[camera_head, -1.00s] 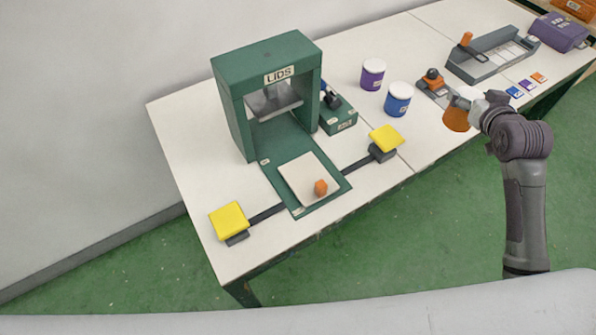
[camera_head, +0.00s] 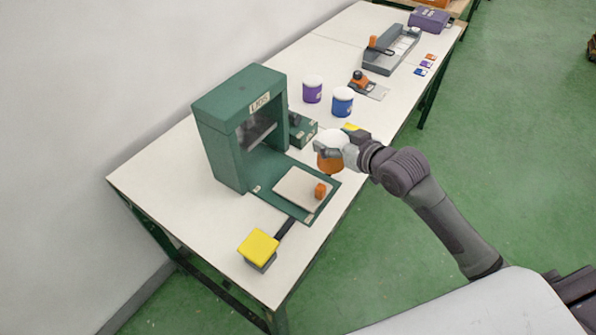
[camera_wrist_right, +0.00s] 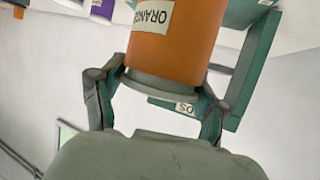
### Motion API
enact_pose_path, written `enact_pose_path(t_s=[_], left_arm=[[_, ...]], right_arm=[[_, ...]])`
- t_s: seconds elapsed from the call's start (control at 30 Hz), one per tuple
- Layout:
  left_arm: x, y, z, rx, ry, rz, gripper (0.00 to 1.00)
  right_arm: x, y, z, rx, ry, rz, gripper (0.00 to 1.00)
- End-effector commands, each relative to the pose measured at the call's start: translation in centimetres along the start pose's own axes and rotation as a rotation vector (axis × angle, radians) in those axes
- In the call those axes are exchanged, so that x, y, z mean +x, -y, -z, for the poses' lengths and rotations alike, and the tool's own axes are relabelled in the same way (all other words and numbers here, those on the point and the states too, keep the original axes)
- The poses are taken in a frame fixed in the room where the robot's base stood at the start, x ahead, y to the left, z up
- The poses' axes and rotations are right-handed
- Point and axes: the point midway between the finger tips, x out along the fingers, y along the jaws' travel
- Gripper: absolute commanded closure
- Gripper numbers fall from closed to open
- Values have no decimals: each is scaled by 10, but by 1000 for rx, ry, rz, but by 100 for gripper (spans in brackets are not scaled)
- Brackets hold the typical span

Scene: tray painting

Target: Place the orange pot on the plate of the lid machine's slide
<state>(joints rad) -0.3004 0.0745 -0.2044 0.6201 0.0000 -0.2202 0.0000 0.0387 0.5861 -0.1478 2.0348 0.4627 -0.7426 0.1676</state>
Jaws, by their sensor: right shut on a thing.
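The green lid machine (camera_head: 238,128), marked "LIDS", stands on the table. Its slide carries a pale plate (camera_head: 293,186) with a small orange block (camera_head: 320,190) at its right edge. The pot is apart from the plate. My left gripper is not in view.
Purple (camera_head: 312,90) and blue (camera_head: 342,101) pots stand behind. A grey tray (camera_head: 378,63) is farther back. The table's left part is clear.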

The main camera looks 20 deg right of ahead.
Motion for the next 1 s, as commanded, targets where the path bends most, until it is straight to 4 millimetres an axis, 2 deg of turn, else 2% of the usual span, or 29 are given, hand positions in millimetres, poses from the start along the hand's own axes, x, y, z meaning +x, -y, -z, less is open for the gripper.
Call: enact_pose_path(t_s=[0.03, 0.2, 0.4, 0.5, 0.8, 1.0], left_arm=[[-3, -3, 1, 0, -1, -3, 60], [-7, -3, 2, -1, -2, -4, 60], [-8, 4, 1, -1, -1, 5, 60], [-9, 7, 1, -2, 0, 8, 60], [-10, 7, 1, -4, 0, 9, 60], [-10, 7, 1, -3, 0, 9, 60]], right_arm=[[8, 12, 0, 6, -5, 5, 79], [36, 42, -14, 5, -4, 3, 79], [54, 62, -23, 1, -4, 0, 79], [57, 65, -26, -1, -4, 0, 79], [71, 65, -60, -2, -3, -1, 79], [72, 65, -62, -2, -5, 0, 79]])
